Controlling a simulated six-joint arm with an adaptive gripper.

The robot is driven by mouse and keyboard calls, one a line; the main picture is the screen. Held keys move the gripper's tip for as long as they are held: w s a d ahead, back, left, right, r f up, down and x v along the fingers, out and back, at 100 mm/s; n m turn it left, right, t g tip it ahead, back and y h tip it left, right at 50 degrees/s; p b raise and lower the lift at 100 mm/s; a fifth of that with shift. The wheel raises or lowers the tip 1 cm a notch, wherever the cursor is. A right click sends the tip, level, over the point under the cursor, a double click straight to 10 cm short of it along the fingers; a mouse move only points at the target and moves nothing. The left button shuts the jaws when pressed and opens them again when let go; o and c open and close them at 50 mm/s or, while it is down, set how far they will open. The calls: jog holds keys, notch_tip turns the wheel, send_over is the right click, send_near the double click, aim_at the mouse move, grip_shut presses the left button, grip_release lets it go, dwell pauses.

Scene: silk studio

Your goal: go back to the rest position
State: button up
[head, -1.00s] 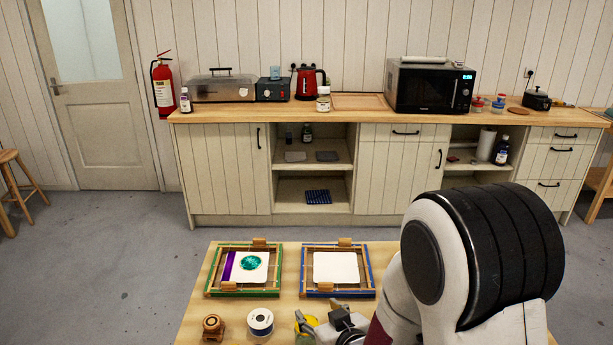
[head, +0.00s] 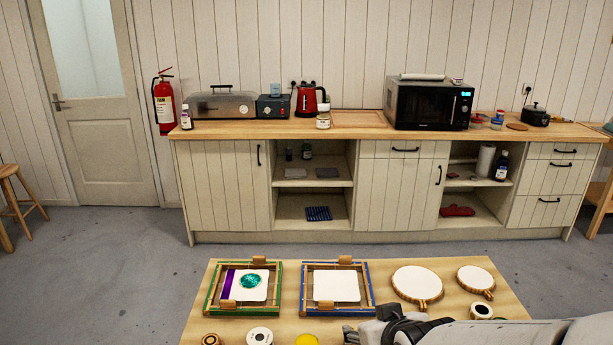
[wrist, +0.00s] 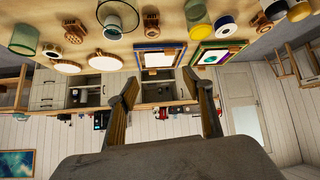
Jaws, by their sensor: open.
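My gripper (head: 382,328) is low at the front of the wooden table in the head view, partly cut off by the bottom edge, with my arm reaching in from the lower right. In the wrist view my gripper (wrist: 165,95) has its two fingers wide apart. Nothing is held between them. The wrist view looks across the table and the room upside down, with the tabletop at the top of the picture.
On the table (head: 400,318) are a green frame (head: 210,300) with a purple-and-teal cloth, a blue frame (head: 371,285) with white cloth, and two round hoops (head: 417,283) (head: 475,278). A white spool (head: 260,336) and yellow item (head: 306,340) sit in front. Floor beyond is clear.

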jog(key=s+d+r+m+g, duration=0.1)
jog(key=s+d+r, duration=0.1)
jog(key=s, duration=0.9)
jog(key=s+d+r+m+g+h, duration=0.1)
jog(key=s+d+r+g, duration=0.1)
jog(key=s, duration=0.9)
notch_tip(320, 180, up, 3)
jog(key=shift+d+f+g, duration=0.1)
jog(key=shift+d+g, duration=0.2)
jog(key=shift+d, duration=0.2)
